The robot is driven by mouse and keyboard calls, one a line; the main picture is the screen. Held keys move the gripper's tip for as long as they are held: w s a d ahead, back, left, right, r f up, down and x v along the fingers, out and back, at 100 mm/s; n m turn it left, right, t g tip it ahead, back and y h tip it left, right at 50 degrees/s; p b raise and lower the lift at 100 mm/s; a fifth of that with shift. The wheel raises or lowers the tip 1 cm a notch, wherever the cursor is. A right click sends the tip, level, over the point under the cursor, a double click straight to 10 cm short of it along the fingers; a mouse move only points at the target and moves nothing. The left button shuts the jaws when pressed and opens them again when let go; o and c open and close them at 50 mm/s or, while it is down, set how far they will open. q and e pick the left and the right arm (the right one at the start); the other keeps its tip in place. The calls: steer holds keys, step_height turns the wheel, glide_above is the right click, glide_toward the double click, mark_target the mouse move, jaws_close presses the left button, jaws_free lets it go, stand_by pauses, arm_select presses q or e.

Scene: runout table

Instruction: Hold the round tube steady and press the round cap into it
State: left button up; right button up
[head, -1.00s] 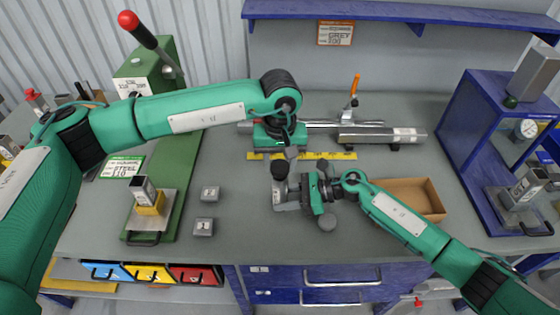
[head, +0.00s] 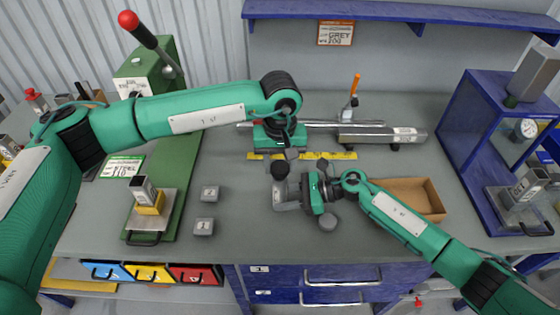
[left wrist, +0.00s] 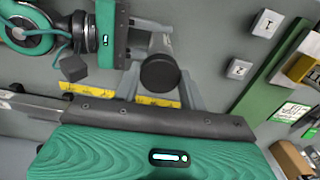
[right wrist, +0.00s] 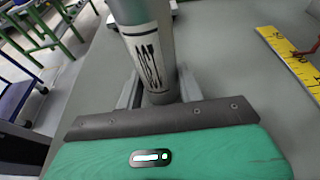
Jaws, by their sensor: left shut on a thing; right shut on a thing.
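The dark round cap (head: 279,169) shows at the upper end of the grey round tube. In the left wrist view the cap (left wrist: 160,72) faces the camera between the fingers of my left gripper (left wrist: 160,88), which is shut on it. The tube (right wrist: 150,45), with a white label, stands upright in the right wrist view. My right gripper (right wrist: 158,95) is shut on it from the side, low in that view. The tube's top lies outside the right wrist view. How deep the cap sits in the tube is hidden.
A yellow measuring tape (head: 335,155) lies behind my grippers. A silver bar (head: 375,137) rests farther back. An open cardboard box (head: 428,197) stands to the right. Two grey blocks (head: 204,227) and a green press (head: 165,190) are at the left.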

mark_target(280, 166)
arm_select(q)
steer(key=shift+f, duration=0.35)
steer(key=o, duration=1)
steer(key=shift+o, duration=0.2)
step_height(280, 166, up, 12)
